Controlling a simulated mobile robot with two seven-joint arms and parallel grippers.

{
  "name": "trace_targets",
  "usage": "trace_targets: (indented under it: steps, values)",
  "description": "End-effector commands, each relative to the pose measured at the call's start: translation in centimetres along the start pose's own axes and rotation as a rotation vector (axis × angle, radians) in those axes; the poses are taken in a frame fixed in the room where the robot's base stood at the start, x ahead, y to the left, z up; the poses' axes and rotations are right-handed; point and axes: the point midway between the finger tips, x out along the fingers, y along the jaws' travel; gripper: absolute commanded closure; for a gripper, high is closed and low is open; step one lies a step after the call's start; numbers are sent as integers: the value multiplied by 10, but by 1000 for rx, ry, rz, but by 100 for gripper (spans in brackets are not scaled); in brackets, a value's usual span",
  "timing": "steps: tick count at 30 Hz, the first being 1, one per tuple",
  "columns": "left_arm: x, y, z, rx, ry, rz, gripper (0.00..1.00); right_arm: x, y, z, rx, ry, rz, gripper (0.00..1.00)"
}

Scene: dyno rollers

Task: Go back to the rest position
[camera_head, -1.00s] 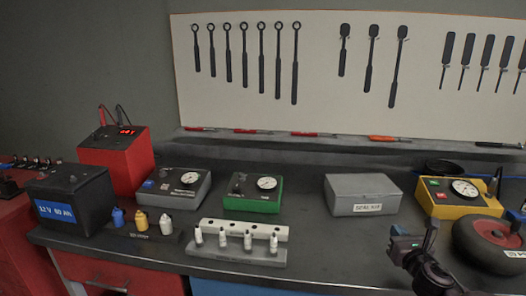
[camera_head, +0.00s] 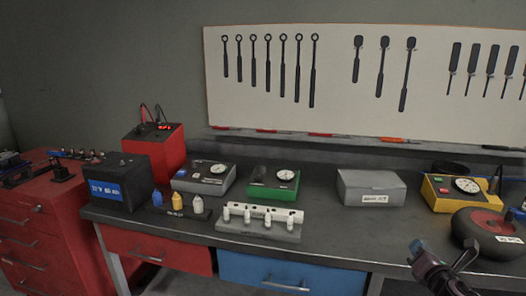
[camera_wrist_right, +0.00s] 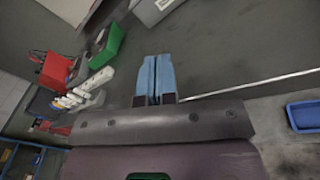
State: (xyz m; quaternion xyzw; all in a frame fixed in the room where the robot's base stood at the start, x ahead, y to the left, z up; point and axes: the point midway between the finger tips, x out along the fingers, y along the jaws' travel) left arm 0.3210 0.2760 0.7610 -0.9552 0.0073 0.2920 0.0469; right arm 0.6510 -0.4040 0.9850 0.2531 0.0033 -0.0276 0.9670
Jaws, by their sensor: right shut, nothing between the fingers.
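My right gripper (camera_head: 418,247) is at the lower right of the head view, in front of the workbench (camera_head: 330,226) near its front edge. In the right wrist view its two blue fingers (camera_wrist_right: 155,78) lie together, shut with nothing between them. It appears to touch nothing. My left gripper is in neither view.
The bench carries a battery (camera_head: 120,182), a red power box (camera_head: 155,150), a green gauge box (camera_head: 273,184), a grey case (camera_head: 370,188), a yellow gauge box (camera_head: 455,190) and a wheel (camera_head: 487,232). A red cabinet (camera_head: 40,215) stands left. Bare benchtop lies right of centre.

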Motion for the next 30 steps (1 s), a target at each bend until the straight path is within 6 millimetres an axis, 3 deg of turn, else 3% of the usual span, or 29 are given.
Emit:
trace_targets:
  steps: [5,11,14,18,21,25,30]
  values:
    - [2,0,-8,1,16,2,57,-7,19,-10,462,38,15,100]
    - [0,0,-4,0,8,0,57,-44,26,-59,1093,122,-50,100]
    - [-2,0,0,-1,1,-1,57,-75,26,-94,1441,159,-128,100]
    - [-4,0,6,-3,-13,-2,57,-132,22,-145,1911,165,-281,100]
    - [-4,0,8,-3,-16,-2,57,-174,18,-174,2146,135,-388,100]
    - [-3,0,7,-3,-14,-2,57,-227,11,-205,2334,68,-511,100]
    - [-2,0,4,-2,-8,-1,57,-288,-2,-235,2423,-36,-642,100]
